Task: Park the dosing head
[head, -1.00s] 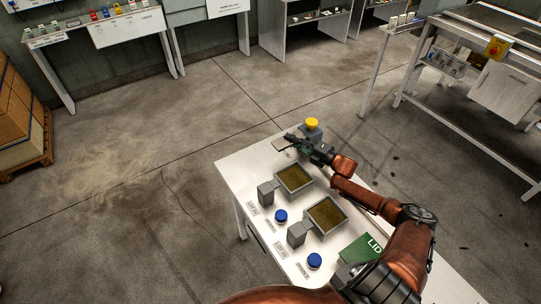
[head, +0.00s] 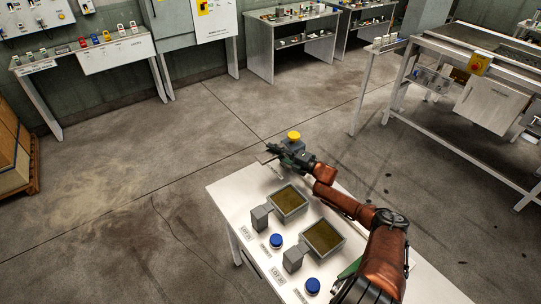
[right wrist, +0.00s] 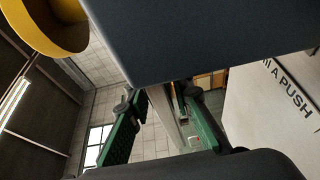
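I cannot single out a dosing head by name. At the far end of the white table (head: 222,196) is a grey block (head: 303,146) with a round yellow top (head: 294,135). My right gripper (head: 277,155) is at this block, over the table's far end. In the right wrist view, the dark underside or face of a block (right wrist: 210,35) fills the top, with the yellow part (right wrist: 48,28) at upper left. The two green fingers (right wrist: 158,112) are apart, with nothing clearly gripped between them. My left gripper is not in view.
Two grey trays of brown material (head: 289,201) (head: 323,238) stand on the table, beside small grey blocks (head: 260,218) (head: 293,259) and blue-topped buttons (head: 276,241) (head: 312,286). My right arm crosses the table's right side. Open floor lies left.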

